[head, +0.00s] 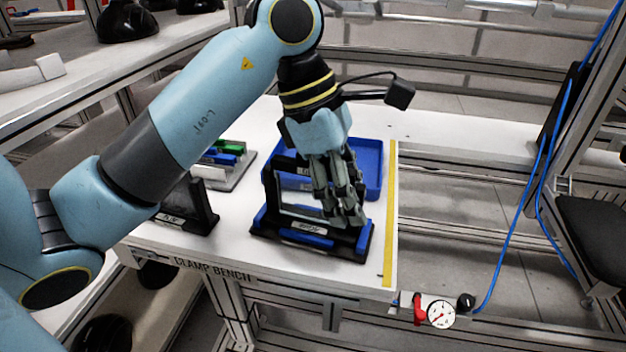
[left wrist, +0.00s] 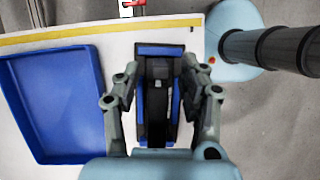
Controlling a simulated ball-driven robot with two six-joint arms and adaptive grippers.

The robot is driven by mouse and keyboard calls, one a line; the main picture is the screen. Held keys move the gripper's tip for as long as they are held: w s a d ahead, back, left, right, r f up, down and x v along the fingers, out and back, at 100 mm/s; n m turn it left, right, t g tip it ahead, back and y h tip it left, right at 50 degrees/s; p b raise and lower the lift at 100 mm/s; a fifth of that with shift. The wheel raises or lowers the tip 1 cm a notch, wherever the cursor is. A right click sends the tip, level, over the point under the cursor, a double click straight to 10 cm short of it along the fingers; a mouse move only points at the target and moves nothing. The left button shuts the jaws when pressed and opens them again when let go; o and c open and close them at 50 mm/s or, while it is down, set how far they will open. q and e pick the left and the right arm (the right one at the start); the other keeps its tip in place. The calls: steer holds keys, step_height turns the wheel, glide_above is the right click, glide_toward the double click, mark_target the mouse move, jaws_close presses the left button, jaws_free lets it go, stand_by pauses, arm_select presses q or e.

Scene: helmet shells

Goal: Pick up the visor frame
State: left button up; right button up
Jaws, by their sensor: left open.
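A blue and black stand (head: 264,226) with a small label sits near the front right of the clamp bench. A dark upright frame (head: 270,190), which looks like the visor frame, stands in it, partly hidden by my fingers. I cannot tell clearly where frame and stand divide. My left gripper (head: 344,212) is open and points down over the stand. In the left wrist view the gripper's fingers (left wrist: 160,76) lie on either side of the dark part (left wrist: 157,92) and the blue stand (left wrist: 142,105). Contact cannot be made out. My right gripper is not in view.
An empty-looking blue tray (head: 370,165) lies behind the stand. A black holder (head: 198,212) stands to its left, and a rack (head: 236,170) with blue and green pieces behind that. A yellow strip (head: 391,215) marks the bench's right edge, with a gauge (head: 440,314) below.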

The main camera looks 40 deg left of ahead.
arm_select(q)
steer(key=shift+f, duration=0.2)
jaws_close()
steer(key=shift+w+r, duration=0.1)
stand_by(0.5)
